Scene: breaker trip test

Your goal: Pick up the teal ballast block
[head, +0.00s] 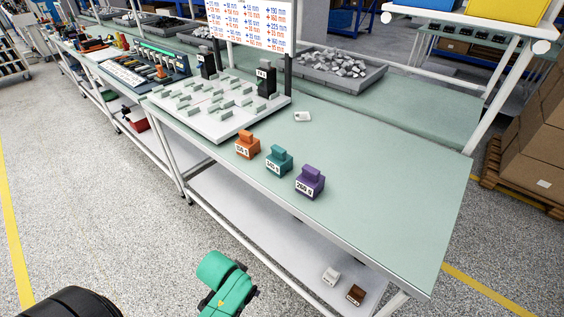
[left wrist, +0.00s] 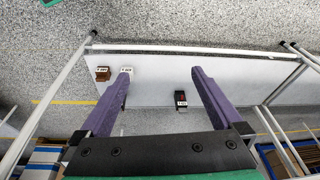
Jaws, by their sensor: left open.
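The teal ballast block (head: 279,160) stands upright on the green table top, between an orange block (head: 247,145) and a purple block (head: 310,182). A white label is on its front. My left gripper (left wrist: 160,76) shows in the left wrist view with its two purple fingers wide apart and nothing between them. It faces the white lower shelf (left wrist: 220,68), and the teal block is not in that view. In the head view a green link of my arm shows at the bottom, but no fingers. My right gripper is not in view.
On the lower shelf lie a white block (head: 331,276), a brown block (head: 355,294) and a black-and-red block (left wrist: 181,99). A pale board with several slots (head: 222,128) stands left of the ballast blocks. The table top right of the purple block is clear.

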